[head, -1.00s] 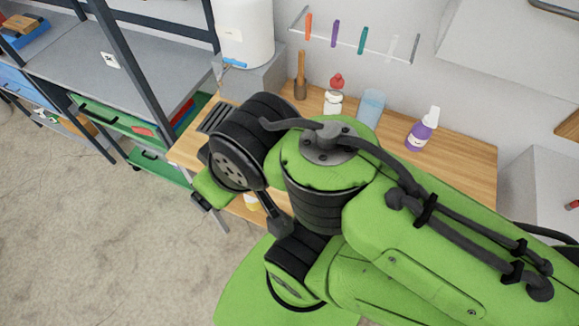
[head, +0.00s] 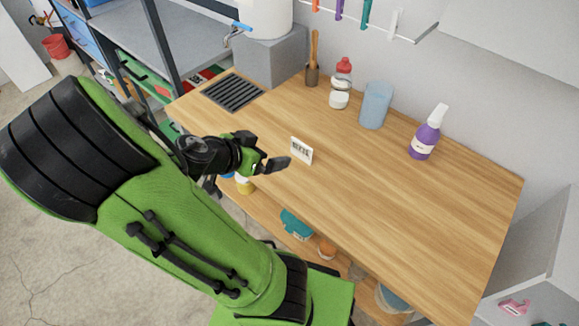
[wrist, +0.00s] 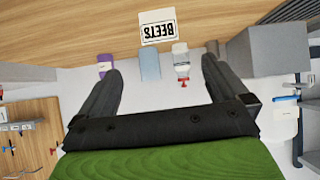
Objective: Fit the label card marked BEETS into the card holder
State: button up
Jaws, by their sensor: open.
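The white label card (head: 301,150) marked BEETS stands up, slightly tilted, on the wooden counter near its front left part. In the wrist view the card (wrist: 157,27) appears upside down, above and beyond the fingertips. My gripper (head: 272,161) is just left of the card in the head view, apart from it. In the wrist view my gripper (wrist: 160,68) has its two dark fingers spread, with nothing between them. I cannot make out a separate card holder in either view.
Behind the card stand a brush in a holder (head: 313,65), a red-capped jar (head: 342,78), a blue cup (head: 375,105) and a purple spray bottle (head: 426,135). A dark drain grate (head: 233,92) is at the left. The counter (head: 400,210) right of the card is clear.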

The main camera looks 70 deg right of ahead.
jog(key=p, duration=0.2)
send_near(301, 143)
jog(key=p+x, duration=0.3)
jog(key=x, duration=0.7)
jog(key=shift+s+d+f, duration=0.1)
jog(key=shift+d+f, duration=0.05)
jog(key=shift+f, duration=0.05)
jog(key=shift+h, duration=0.3)
jog(key=shift+c, duration=0.8)
jog(key=c, duration=0.8)
jog(key=shift+r, duration=0.15)
